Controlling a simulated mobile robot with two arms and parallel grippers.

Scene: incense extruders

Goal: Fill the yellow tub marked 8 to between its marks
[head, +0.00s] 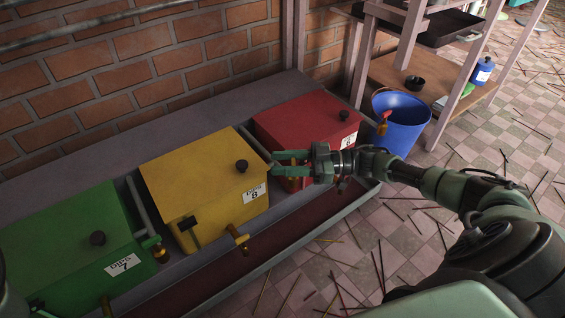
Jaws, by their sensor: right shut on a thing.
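The yellow tub (198,180) marked 8 stands in the middle of the row with its lid on. The lid has a black knob (241,166). On its front are a dark fitting (188,230) and a brass tap (238,238). A grey pipe (254,144) runs along its right side. My right gripper (277,163) is at the front end of this pipe, between the yellow and red tubs. It is shut on what seems to be the pipe's tap, mostly hidden by the fingers. The level inside and any marks cannot be made out. My left gripper is out of view.
A green tub (75,245) marked 7 stands left, a red tub (305,125) right. A dark trough (225,275) runs along the front. A blue bucket (402,125) stands near a wooden shelf (440,82). Sticks litter the tiled floor (400,245).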

